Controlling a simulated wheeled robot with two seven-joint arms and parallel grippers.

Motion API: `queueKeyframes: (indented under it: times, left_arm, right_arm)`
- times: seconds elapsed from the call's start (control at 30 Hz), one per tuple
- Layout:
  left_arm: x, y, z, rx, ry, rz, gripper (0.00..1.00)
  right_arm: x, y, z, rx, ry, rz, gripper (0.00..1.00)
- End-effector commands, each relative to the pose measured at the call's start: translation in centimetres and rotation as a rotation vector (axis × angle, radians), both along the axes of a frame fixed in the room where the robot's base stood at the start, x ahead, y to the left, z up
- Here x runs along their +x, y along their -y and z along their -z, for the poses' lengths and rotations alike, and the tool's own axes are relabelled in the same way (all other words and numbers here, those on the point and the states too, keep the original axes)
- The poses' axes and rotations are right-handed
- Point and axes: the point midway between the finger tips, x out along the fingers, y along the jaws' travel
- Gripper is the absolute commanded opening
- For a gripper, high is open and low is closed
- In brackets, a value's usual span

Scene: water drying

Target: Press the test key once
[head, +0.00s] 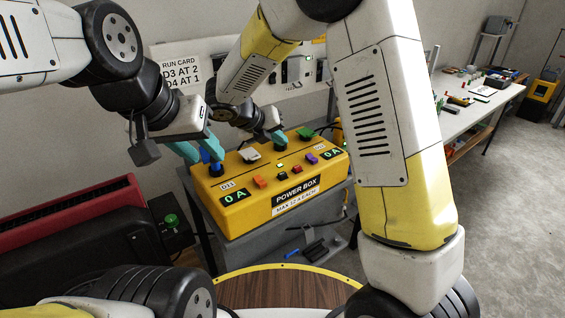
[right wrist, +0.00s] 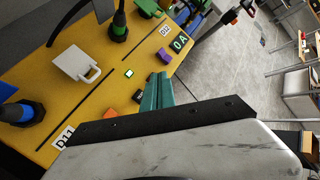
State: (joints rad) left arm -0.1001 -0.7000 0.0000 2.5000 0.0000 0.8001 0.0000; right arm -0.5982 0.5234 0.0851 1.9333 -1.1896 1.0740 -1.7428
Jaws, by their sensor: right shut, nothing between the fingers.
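The yellow power box (head: 240,207) stands on a grey bench, with two displays reading 0 A. Its keys include an orange key (head: 260,182), a black key (head: 282,174), a red key (head: 297,169) and a purple key (head: 312,158). I cannot read which is the test key. My right gripper (head: 279,139) is shut and empty above the box; in the right wrist view its teal fingers (right wrist: 157,88) appear close to the red key (right wrist: 150,76) and purple key (right wrist: 166,58).
A white handled piece (head: 250,155) and a green block (head: 305,133) sit on the box top. A run card (head: 180,74) reads D3 AT 2, D4 AT 1. A green knob (head: 172,219) is at lower left. A long white table (head: 480,105) stands at right.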

Motion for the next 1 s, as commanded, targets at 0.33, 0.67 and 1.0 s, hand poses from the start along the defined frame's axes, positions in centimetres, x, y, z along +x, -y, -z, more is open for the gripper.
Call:
queueKeyframes:
  times: [0.33, 0.67, 1.0]
  left_arm:
    - [0.0, 0.0, 0.0, 0.000, 0.000, 0.000, 0.36]
    - [0.0, 0.0, 0.0, 0.000, 0.000, 0.000, 0.36]
    - [0.0, 0.0, 0.0, 0.000, 0.000, 0.000, 0.36]
  right_arm:
    - [-0.1, 0.1, 3.1, -0.002, -0.003, 0.001, 0.00]
    - [0.0, 0.0, 7.4, 0.000, -0.001, 0.002, 0.00]
    - [0.0, 0.0, 8.8, 0.001, 0.000, 0.002, 0.00]
